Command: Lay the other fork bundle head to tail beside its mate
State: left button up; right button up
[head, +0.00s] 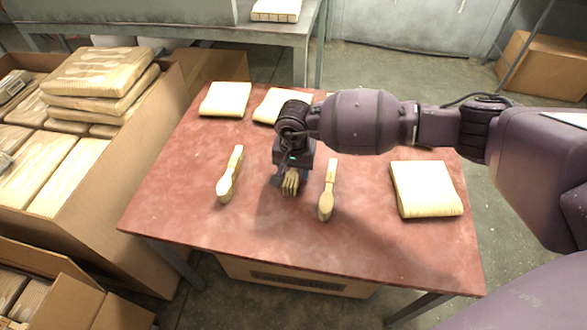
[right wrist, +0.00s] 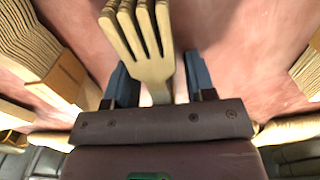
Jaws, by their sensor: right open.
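A pale wooden fork bundle (head: 291,183) lies near the middle of the red table, tines toward the front edge. My right gripper (head: 291,172) is over it and hides its handle in the head view. In the right wrist view the fork bundle (right wrist: 150,40) runs between the two open fingers (right wrist: 160,85), with clear gaps on both sides. A banded utensil bundle (head: 230,175) lies to the left and another with a rounded, spoon-like head (head: 327,192) to the right. I cannot make out a second fork bundle for certain. My left gripper is out of view.
Wooden packs stand on the red table (head: 190,220): one at back left (head: 226,99), one at back middle (head: 270,105), one at right (head: 425,188). A carton of packs (head: 130,165) stands close at left. The table's front strip is clear.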

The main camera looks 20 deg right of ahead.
jog(key=shift+r, duration=0.1)
grip_shut()
